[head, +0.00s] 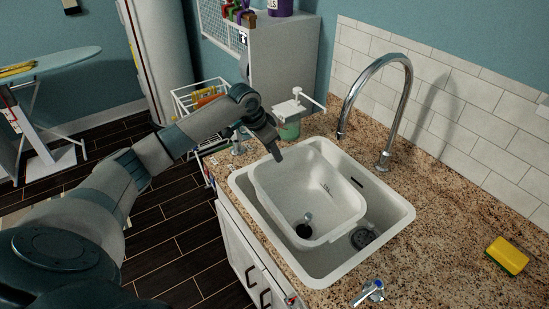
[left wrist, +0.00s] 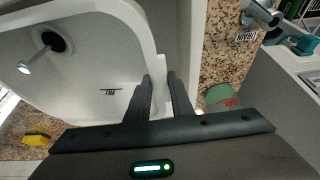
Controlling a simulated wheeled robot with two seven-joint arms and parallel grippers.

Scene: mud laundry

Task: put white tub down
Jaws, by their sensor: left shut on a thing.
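The white tub (head: 335,205) is over or inside the white sink (head: 395,222); I cannot tell whether its bottom touches the basin. A dark round hole shows in its floor. My left gripper (head: 277,155) is at the tub's far left corner in the head view. In the left wrist view, the two dark fingers of the left gripper (left wrist: 162,97) are closed about the rim of the tub (left wrist: 95,85). Part of the sink is hidden beneath the tub. My right gripper is not in view.
A chrome faucet (head: 402,95) arches behind the sink. A yellow sponge (head: 507,256) lies on the granite counter (head: 450,245) at right.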

